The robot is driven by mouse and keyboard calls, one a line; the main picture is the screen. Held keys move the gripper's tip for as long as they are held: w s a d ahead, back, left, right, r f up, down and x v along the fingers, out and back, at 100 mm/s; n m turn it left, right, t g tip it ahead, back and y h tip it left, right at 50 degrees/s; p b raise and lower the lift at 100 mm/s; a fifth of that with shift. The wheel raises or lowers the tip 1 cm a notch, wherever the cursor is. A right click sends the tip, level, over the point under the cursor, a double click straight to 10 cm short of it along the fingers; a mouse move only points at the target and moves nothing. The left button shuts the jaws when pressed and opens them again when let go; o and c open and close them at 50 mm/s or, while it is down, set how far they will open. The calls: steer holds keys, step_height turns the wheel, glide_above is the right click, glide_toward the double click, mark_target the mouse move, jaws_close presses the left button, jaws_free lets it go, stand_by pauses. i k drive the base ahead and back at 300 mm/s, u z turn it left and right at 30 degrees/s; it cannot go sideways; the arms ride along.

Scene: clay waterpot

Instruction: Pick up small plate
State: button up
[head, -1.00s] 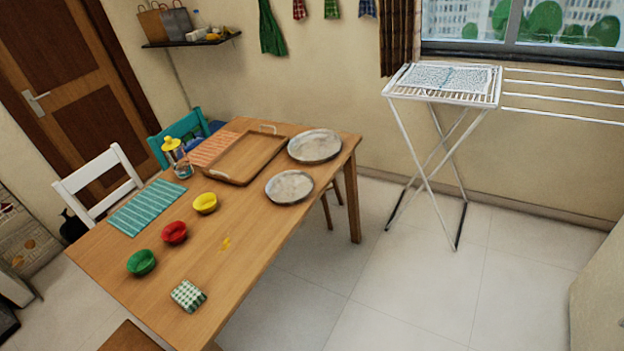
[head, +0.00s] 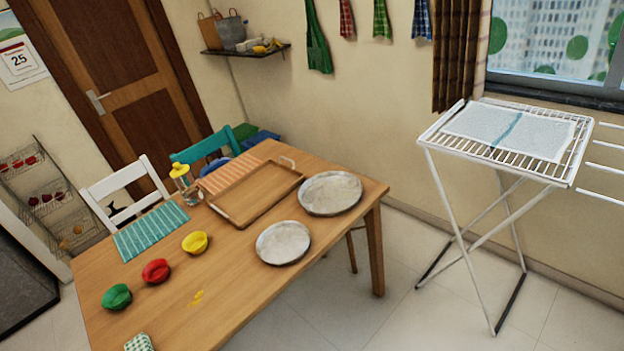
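Two round grey metal plates lie on the wooden table (head: 226,280). The small plate (head: 283,243) lies near the table's right edge. The larger plate (head: 330,193) lies behind it and to the right, close to the table's far right corner. The two plates are apart, and nothing lies on either. My gripper is not in view.
A wooden tray (head: 218,211) lies left of the plates. A drying rack (head: 578,165) stands at right. Tiled floor (head: 400,322) lies clear between table and rack.

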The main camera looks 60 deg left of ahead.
mark_target(283, 243)
steer(key=i, duration=1.55)
steer(key=u, duration=3.55)
steer(key=i, duration=0.45)
steer(key=u, duration=0.1)
steer(key=k, duration=0.45)
steer(key=u, duration=0.05)
